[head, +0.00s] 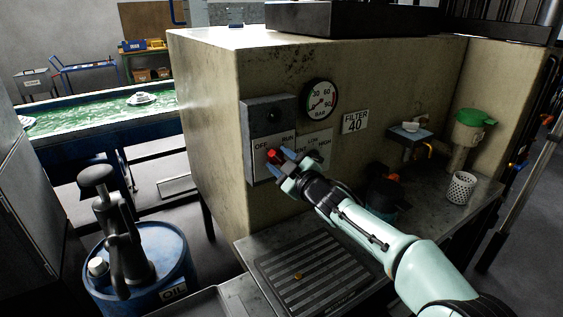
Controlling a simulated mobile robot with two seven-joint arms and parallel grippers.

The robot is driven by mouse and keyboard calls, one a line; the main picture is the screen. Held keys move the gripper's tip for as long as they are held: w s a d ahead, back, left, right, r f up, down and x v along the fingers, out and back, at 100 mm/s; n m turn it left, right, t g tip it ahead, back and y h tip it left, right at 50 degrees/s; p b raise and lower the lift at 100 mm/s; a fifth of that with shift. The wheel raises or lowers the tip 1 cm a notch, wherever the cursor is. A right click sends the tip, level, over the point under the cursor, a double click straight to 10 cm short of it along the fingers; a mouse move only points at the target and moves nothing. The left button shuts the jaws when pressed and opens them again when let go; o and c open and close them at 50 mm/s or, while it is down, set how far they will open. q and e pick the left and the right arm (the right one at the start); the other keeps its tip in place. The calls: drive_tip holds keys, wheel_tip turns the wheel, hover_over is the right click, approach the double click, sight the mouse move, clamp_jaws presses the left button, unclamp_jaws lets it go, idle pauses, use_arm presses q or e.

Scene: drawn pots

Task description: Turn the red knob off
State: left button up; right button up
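The red knob (272,155) sits on the grey switch box (268,115) on the side of the beige machine. White plates around it read OFF on the left and RUN on the right. My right gripper (279,160) is at the knob, with its blue-tipped fingers around or just in front of it. The fingers look apart, but I cannot tell whether they touch the knob. Part of the knob and the label below it are hidden by the gripper. My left gripper is not in view.
A gauge (320,99) and a FILTER 40 label (355,121) are right of the box. A metal tray with a grille (315,275) lies below my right arm. A white perforated cup (460,188) stands at right. A blue oil drum (165,255) stands at lower left.

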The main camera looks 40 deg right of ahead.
drive_tip(key=s+a, duration=0.1)
drive_tip(key=s, duration=1.2)
drive_tip(key=shift+s+a, duration=0.2)
drive_tip(key=shift+a, duration=0.05)
